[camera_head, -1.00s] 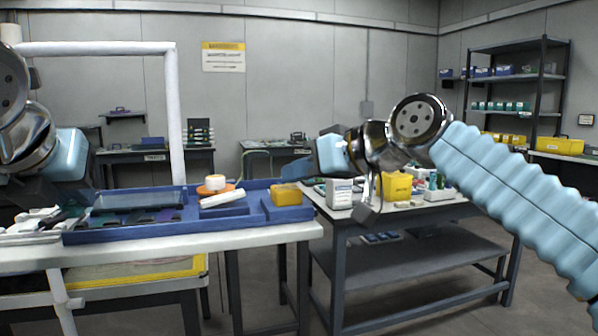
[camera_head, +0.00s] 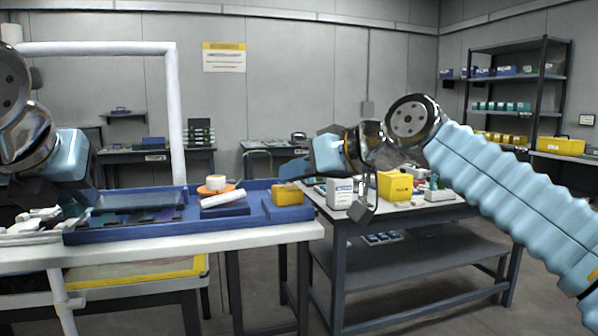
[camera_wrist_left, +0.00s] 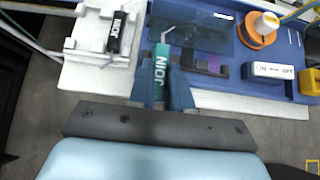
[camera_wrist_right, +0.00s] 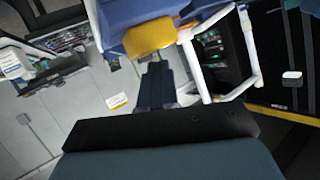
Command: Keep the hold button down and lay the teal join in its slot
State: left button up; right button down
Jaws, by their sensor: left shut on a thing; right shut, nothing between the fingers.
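The teal join (camera_wrist_left: 160,68), marked JOIN, is in my left gripper (camera_wrist_left: 162,92), which is shut on it in the left wrist view. The block also shows past the fingers in the right wrist view (camera_wrist_right: 150,37). I cannot tell whether they touch, nor whether this block is the hold button.
The blue tray (camera_head: 150,233) carries an orange-and-white spool (camera_head: 215,185) and a white labelled piece (camera_wrist_left: 274,70) right of the join. Another table (camera_head: 430,210) to the right holds a white box (camera_head: 339,193) and a yellow bin (camera_head: 395,186). A white post (camera_head: 175,120) stands behind the tray.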

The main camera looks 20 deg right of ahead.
jog(key=shift+f, duration=0.2)
jog(key=shift+f, duration=1.2)
pick_arm(q)
send_over(99, 226)
jog(key=shift+w+f, duration=0.15)
jog(key=shift+f, duration=0.35)
jog(key=shift+f, duration=0.15)
jog(key=shift+f, duration=0.8)
jog(key=shift+f, duration=0.75)
dwell(0.4)
